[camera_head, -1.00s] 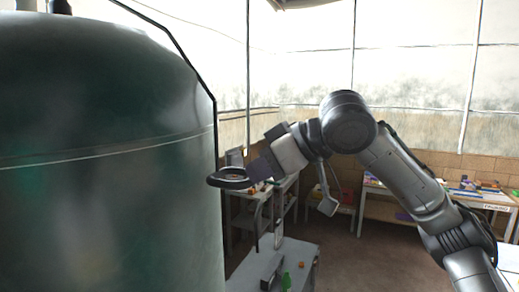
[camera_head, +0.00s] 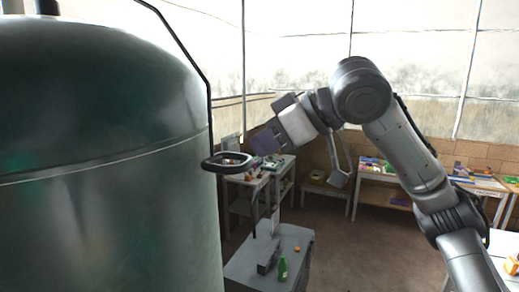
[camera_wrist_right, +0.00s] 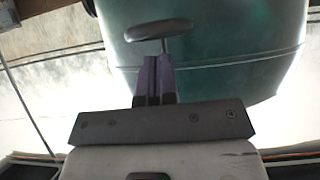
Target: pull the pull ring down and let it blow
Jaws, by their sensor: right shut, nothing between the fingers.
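The pull ring (camera_head: 227,163) is a dark oval loop. It hangs at the lower end of a thin black rod by the right side of a large green tank (camera_head: 105,190). My right gripper (camera_head: 262,143) has purple fingers, shut and empty, just right of and slightly above the ring. In the right wrist view the ring (camera_wrist_right: 158,30) shows just beyond the fingertips (camera_wrist_right: 155,65), with the tank behind it. I cannot tell whether the fingertips touch it. My left gripper is not in view.
A low grey table (camera_head: 270,262) with a green bottle (camera_head: 283,268) stands below. Cluttered workbenches (camera_head: 385,180) line the brick wall at the back. The floor (camera_head: 340,240) between them is clear.

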